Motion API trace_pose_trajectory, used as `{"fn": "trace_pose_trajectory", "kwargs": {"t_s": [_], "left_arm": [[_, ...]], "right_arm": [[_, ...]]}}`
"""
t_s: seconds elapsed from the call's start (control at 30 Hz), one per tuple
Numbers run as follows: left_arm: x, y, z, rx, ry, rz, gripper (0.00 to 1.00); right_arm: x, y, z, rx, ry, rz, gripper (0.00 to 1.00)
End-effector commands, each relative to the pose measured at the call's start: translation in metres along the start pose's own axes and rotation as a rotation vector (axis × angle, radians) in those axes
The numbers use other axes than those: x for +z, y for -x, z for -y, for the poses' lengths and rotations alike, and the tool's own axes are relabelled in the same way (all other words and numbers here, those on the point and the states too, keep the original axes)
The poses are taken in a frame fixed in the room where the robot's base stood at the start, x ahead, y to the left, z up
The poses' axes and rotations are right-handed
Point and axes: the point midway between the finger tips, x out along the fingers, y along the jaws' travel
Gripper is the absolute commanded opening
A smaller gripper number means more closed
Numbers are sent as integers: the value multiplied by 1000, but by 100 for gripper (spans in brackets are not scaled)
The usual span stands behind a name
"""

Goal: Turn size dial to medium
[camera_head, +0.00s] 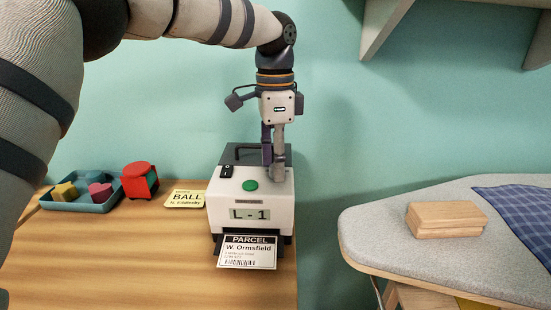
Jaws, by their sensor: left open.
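A white label printer (222,216) with a dark top stands at the right end of the wooden table. Its front display (250,215) reads "L - 1". A round green button (250,185) and a small black switch (226,171) are on its upper face. My left gripper (273,166) points down over the right side of that face, with its fingers open. The size dial cannot be made out clearly; the fingers cover the spot to the right of the green button. I cannot tell whether they touch anything. My right gripper is out of view.
A printed label (247,252) reading "PARCEL, W. Ormsfield" sticks out of the printer's front. An ironing board (385,232) holding a wooden block (446,219) stands right.

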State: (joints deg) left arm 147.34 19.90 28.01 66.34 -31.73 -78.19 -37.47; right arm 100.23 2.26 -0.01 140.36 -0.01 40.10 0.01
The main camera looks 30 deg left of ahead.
Motion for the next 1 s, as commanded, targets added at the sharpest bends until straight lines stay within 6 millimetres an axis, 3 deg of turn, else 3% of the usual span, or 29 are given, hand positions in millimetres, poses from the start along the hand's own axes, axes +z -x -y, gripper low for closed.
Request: {"fn": "trace_pose_trajectory", "kwargs": {"t_s": [0.2, 0.4, 0.73, 1.0], "left_arm": [[0, -1, 0, 0, 0, 0, 43], [0, 0, 0, 0, 0, 0, 0], [0, 2, 0, -2, 32, -1, 0], [0, 5, -1, -6, 200, -13, 0]], "right_arm": [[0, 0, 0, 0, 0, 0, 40], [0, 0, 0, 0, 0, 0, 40], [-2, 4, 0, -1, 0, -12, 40], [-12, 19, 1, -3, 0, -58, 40]]}}
